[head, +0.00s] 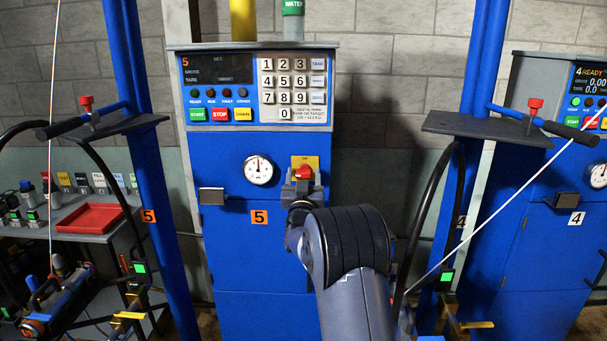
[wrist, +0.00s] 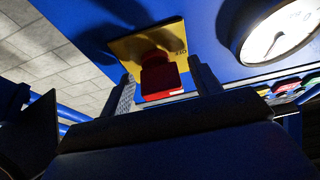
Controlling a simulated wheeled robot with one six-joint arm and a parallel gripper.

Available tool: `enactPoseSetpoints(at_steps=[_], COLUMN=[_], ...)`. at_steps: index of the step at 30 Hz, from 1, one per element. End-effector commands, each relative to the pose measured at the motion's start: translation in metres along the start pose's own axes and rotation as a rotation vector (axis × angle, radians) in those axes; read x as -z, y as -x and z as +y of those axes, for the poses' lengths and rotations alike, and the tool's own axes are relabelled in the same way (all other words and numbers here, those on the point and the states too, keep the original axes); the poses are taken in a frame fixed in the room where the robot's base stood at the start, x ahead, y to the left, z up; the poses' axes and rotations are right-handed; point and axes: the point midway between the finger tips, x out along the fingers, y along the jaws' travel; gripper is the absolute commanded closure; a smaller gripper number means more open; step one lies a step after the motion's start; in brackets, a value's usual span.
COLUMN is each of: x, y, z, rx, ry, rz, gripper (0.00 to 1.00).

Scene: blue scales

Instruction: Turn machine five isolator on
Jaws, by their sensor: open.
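Machine five is a blue cabinet (head: 225,235) with an orange label "5" in the head view. Its isolator is a red knob (head: 304,172) on a yellow plate (head: 312,161), right of the round gauge. My gripper (head: 303,187) is at the isolator, seen from behind. In the wrist view the red knob (wrist: 160,77) stands between the two open fingers of my gripper (wrist: 161,90), in front of the yellow plate (wrist: 130,50). I cannot tell whether the fingers touch the knob. The knob's exact setting is hard to read.
A dark display and keypad (head: 292,88) with coloured buttons are above the isolator. The gauge (head: 258,169) is close on its left. A small handle (head: 212,196) sticks out at the cabinet's left. Blue posts (head: 128,60) with dark shelves flank the cabinet. Machine four (head: 560,240) is at right.

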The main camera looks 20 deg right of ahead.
Motion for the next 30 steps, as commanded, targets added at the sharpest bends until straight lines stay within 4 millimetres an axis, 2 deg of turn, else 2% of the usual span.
enactPoseSetpoints(at_steps=[9,25,30], x=[-0.0001,0.0,-0.0006], y=[-0.0016,-0.0014,-0.0011], z=[0.0001,0.0,-0.0002], rx=[0.0,0.0,-0.003], ry=[0.0,0.0,-0.007], rz=[0.0,0.0,0.0], gripper=[0.41,0.84,0.85])
